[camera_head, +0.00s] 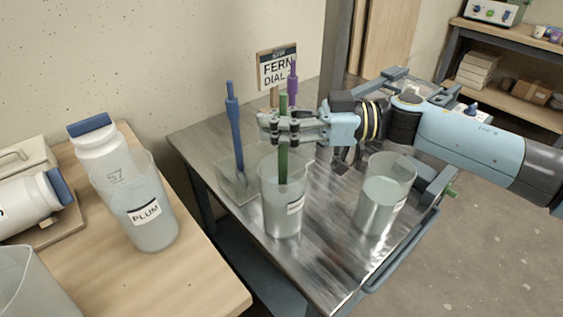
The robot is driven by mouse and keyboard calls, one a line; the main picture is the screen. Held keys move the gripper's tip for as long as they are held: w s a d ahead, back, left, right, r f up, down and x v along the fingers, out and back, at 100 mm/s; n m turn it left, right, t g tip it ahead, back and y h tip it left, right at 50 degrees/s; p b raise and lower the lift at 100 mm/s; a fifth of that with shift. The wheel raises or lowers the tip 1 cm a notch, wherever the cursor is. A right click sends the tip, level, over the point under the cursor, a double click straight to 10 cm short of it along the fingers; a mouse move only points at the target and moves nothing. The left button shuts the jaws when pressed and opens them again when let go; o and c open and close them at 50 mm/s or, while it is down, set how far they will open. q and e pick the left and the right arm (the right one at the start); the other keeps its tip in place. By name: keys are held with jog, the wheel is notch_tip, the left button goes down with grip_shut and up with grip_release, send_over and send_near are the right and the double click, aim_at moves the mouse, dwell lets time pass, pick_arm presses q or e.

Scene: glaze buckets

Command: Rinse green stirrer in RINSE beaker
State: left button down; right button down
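The green stirrer (283,165) stands nearly upright with its lower part inside a clear beaker (284,213) on the metal table. My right gripper (277,128) comes in from the right above that beaker and is shut on the green stirrer's upper part. The beaker's label is too small to read. A second clear beaker (384,197) with liquid stands to its right, its label also unreadable, so I cannot tell which one is RINSE. My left gripper is not in view.
A blue stirrer (235,135) stands in a clear holder (236,187) to the left. A purple stirrer (293,86) and the FERN sign (277,70) are behind. The wooden table (208,282) at left holds a PLUM container (148,222) and white bottles. The metal table's front is bare.

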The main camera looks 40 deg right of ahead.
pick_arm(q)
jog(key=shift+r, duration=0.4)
pick_arm(e)
jog(key=shift+r, duration=0.4)
jog(key=shift+f, duration=0.1)
